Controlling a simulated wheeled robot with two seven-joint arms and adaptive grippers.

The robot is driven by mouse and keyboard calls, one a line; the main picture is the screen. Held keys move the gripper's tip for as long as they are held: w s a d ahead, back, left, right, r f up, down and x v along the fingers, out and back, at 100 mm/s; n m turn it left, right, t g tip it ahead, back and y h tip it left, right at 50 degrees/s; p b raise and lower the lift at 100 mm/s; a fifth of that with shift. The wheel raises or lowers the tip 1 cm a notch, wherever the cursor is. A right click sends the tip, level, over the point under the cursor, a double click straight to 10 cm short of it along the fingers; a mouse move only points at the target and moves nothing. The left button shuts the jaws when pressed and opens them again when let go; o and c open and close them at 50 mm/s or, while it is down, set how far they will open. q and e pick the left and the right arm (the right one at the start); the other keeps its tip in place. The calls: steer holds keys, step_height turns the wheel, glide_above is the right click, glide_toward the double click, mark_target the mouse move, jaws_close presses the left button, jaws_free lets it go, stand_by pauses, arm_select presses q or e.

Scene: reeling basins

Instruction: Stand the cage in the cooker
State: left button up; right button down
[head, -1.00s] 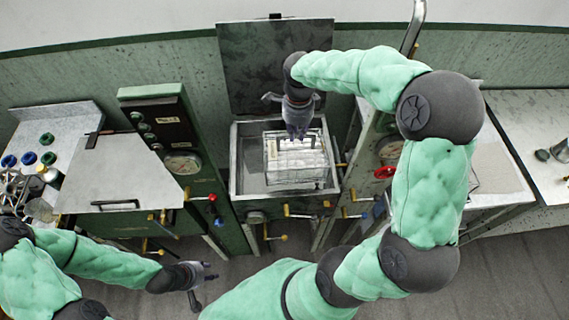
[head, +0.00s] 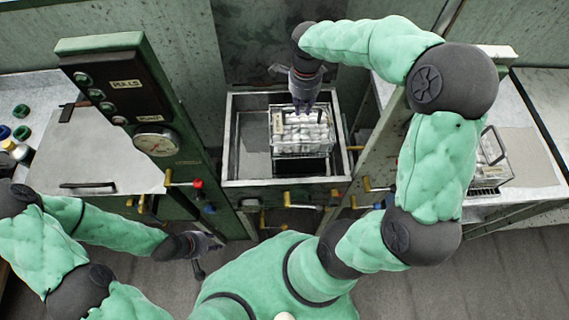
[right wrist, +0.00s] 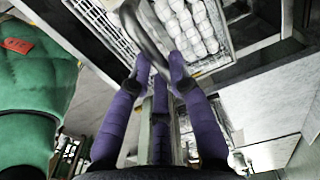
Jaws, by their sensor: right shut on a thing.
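The wire cage (head: 302,134), filled with white cocoons, is over the right part of the cooker, a grey metal basin (head: 231,155) with its lid (head: 262,45) raised behind. My right gripper (head: 303,103) is above the cage and shut on its handle. In the right wrist view the purple fingers close on the curved grey handle (right wrist: 146,35), with the cocoons (right wrist: 190,27) showing beyond. Whether the cage bottom touches the basin floor is unclear; a dark gap shows below it. My left gripper (head: 203,256) is apart, low at left, with its fingers too small to judge.
A dark gauge panel (head: 125,100) stands left of the cooker, and levers (head: 290,202) line its front. Another wire cage (head: 493,160) sits on the right counter. The left part of the basin is clear.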

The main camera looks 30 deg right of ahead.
mark_target(301, 122)
steer(key=f+b, duration=0.3)
steer(key=f, duration=0.1)
steer(key=f+b, duration=0.4)
steer(key=shift+w+d, duration=0.2)
steer(key=shift+f+b, duration=1.3)
steer(key=shift+f, duration=3.75)
steer(key=shift+f, duration=0.1)
steer(key=c, duration=1.2)
jaws_free()
steer(key=shift+o, duration=0.2)
steer(key=shift+r, duration=0.3)
step_height(301, 122, up, 12)
steer(key=p, duration=0.3)
steer(key=shift+f, duration=0.2)
